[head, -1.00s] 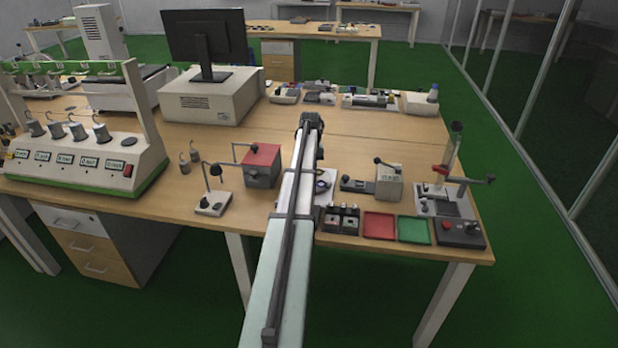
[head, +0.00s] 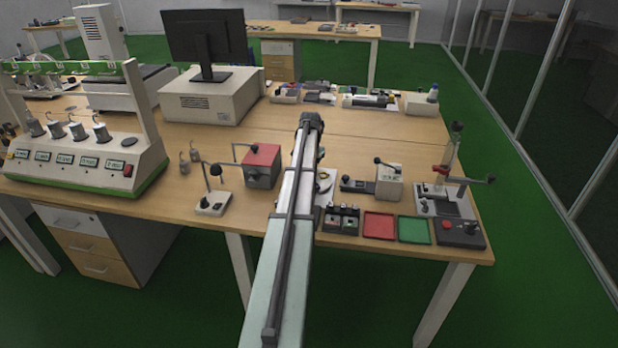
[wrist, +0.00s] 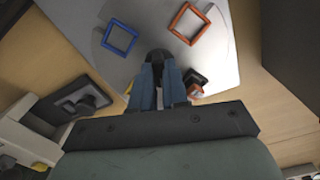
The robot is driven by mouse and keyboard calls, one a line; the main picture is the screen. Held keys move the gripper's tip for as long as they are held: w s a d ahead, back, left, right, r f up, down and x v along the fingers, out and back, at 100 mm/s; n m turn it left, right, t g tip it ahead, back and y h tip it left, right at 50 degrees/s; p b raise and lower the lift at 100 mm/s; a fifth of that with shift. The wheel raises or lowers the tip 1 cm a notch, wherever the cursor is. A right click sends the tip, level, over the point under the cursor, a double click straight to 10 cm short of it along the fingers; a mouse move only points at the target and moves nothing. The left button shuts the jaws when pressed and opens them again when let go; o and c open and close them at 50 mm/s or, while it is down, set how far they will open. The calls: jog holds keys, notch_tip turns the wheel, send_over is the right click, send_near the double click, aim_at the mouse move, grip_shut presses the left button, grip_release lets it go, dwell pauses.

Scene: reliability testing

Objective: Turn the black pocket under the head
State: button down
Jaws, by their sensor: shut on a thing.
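A pale round plate (wrist: 215,45) carries coloured square pockets in the wrist view. A blue pocket (wrist: 120,38) is at upper left and an orange-red pocket (wrist: 189,23) at upper right. The black pocket (wrist: 194,77) shows partly, just right of my fingers, with a small reddish thing at it. A bit of yellow (wrist: 128,88) shows left of the fingers. My gripper (wrist: 158,62) is shut on a dark knob (wrist: 157,54) on the plate. In the head view my arm hides most of the plate (head: 326,178). I cannot make out the head.
A grey device with a lever (head: 388,182) stands right of the plate. A red tray (head: 379,226), a green tray (head: 414,230) and a black holder (head: 340,219) lie along the front edge. A red-topped box (head: 262,165) stands left of my arm.

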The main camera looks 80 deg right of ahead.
jog(key=shift+f+m, duration=0.1)
jog(key=shift+m, duration=2.8)
jog(key=c, duration=1.3)
grip_release()
jog(key=shift+r, duration=0.2)
jog(key=shift+r, duration=2.15)
